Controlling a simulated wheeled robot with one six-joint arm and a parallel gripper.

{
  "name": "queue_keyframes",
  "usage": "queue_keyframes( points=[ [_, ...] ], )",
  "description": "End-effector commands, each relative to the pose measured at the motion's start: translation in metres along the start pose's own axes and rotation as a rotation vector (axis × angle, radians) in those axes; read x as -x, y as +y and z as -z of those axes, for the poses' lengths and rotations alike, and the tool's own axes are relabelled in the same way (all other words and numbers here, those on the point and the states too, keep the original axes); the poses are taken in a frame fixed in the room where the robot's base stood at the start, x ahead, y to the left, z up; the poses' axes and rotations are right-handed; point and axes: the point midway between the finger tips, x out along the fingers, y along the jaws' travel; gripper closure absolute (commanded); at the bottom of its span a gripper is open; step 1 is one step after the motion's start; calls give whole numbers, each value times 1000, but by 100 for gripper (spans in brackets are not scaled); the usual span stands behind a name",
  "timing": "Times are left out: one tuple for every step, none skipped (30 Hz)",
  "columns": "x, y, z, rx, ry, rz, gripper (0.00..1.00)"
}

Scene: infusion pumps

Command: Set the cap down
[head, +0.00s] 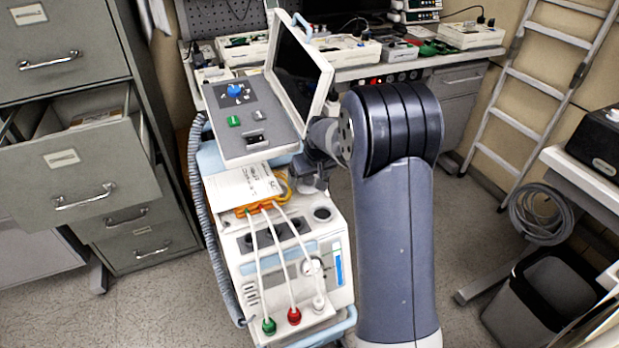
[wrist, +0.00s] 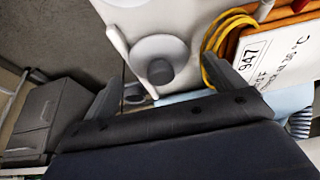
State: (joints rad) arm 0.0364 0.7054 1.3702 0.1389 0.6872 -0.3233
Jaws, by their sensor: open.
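My gripper (head: 312,178) is over the back right of the white machine's top (head: 290,226), beside the papers and orange pouch. In the wrist view my gripper (wrist: 165,84) has its fingers apart, with nothing clearly held between them. I cannot tell for certain which of these is the cap.
A tilted screen (head: 300,65) and a control panel (head: 245,115) stand close behind my gripper. A yellow cable (wrist: 213,50) and a labelled white paper (wrist: 270,60) lie beside it. Green, red and white hose ends (head: 294,316) are at the machine's front. An open drawer (head: 85,175) juts out left.

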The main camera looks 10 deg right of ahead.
Motion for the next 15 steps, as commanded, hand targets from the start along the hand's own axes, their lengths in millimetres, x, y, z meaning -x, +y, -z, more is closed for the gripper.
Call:
queue_keyframes(
  points=[
    [11, 0, 1, 0, 3, -1, 11],
    [16, 0, 1, 0, 3, -1, 11],
    [25, 0, 1, 0, 5, -2, 11],
    [32, 0, 1, 0, 5, -2, 11],
    [38, 0, 1, 0, 5, -2, 11],
    [47, 0, 1, 0, 5, -2, 11],
    [53, 0, 1, 0, 4, -1, 11],
    [60, 0, 1, 0, 4, -1, 11],
    [68, 0, 1, 0, 4, -1, 11],
    [74, 0, 1, 0, 3, -1, 11],
    [79, 0, 1, 0, 4, -2, 11],
    [86, 0, 0, 0, 2, -1, 11],
    [90, 0, 0, 0, 2, -1, 11],
    [94, 0, 0, 0, 3, -1, 11],
    [99, 0, 0, 0, 2, -1, 11]
  ],
)
